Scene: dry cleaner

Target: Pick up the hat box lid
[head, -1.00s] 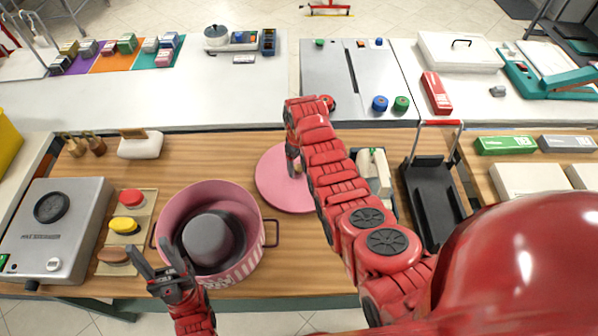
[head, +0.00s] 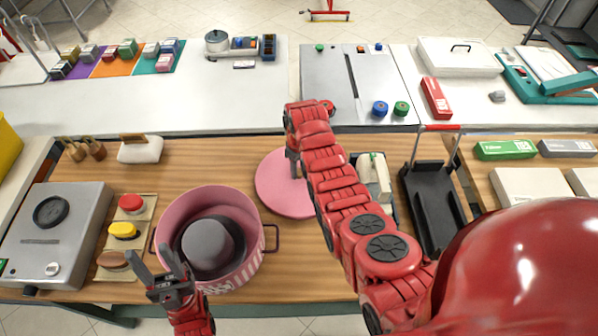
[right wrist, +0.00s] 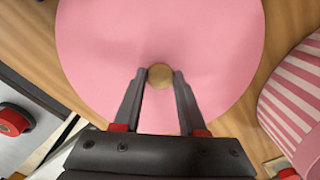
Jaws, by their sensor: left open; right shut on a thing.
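The pink round hat box lid (head: 275,186) lies on the wooden counter, right of the hat box. My right gripper (head: 294,172) is above it, and the arm hides its right part. In the right wrist view the lid (right wrist: 95,45) fills the middle, and my right gripper (right wrist: 159,78) is shut on its round tan knob (right wrist: 159,75). I cannot tell any gap under the lid. The pink hat box (head: 192,197) stands open with a grey hat (head: 208,246) inside. My left gripper (head: 163,267) is open and empty at the box's front left edge.
Red, yellow and brown pads (head: 123,230) and a grey device (head: 58,232) are at the left. A black folding trolley (head: 432,200) and a grey tray with a white bottle (head: 374,178) are right of my right arm. A white counter (head: 130,105) lies behind.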

